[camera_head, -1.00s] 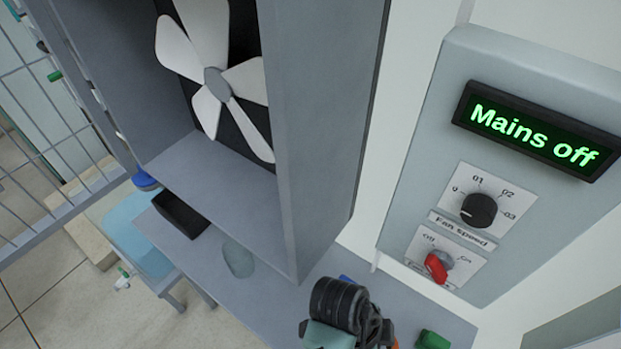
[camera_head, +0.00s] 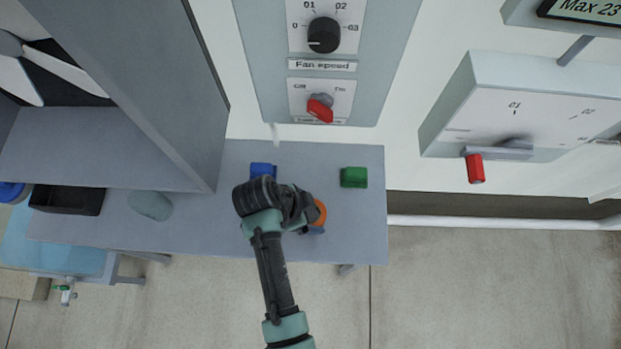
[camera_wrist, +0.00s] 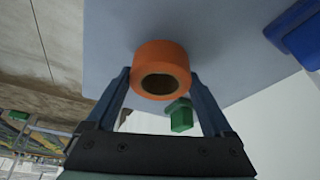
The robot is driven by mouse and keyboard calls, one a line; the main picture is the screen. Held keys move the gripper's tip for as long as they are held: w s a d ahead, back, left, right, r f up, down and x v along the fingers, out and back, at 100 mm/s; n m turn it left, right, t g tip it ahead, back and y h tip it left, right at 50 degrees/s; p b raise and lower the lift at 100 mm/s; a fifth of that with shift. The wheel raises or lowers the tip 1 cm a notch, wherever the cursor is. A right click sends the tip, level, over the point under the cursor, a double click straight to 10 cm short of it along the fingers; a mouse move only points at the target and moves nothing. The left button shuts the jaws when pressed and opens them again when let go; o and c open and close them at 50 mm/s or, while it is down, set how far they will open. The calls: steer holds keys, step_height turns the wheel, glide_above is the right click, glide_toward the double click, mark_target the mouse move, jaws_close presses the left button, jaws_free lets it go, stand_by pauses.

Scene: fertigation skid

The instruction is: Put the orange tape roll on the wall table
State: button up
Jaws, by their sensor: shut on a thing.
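The orange tape roll (camera_wrist: 162,68) is between the two fingers of my gripper (camera_wrist: 163,85) in the wrist view, with its dark hole facing the camera. My gripper is shut on it. In the head view the orange tape roll (camera_head: 320,212) shows partly behind my wrist, over the right part of the grey wall table (camera_head: 220,225). My gripper (camera_head: 315,228) is mostly hidden there by my arm. The table top (camera_wrist: 200,25) is right behind the roll in the wrist view. I cannot tell whether the roll touches it.
A green block (camera_head: 353,177) and a blue block (camera_head: 262,170) stand at the table's back. A black bin (camera_head: 68,200) and a grey-green rounded piece (camera_head: 150,205) lie left. The fan housing (camera_head: 150,90) and the control panel (camera_head: 385,40) rise above. The table's right front is bare.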

steer(key=shift+f, duration=0.55)
steer(key=o, duration=1.1)
steer(key=shift+f, duration=0.1)
steer(key=v, duration=1.2)
steer(key=shift+a, duration=0.1)
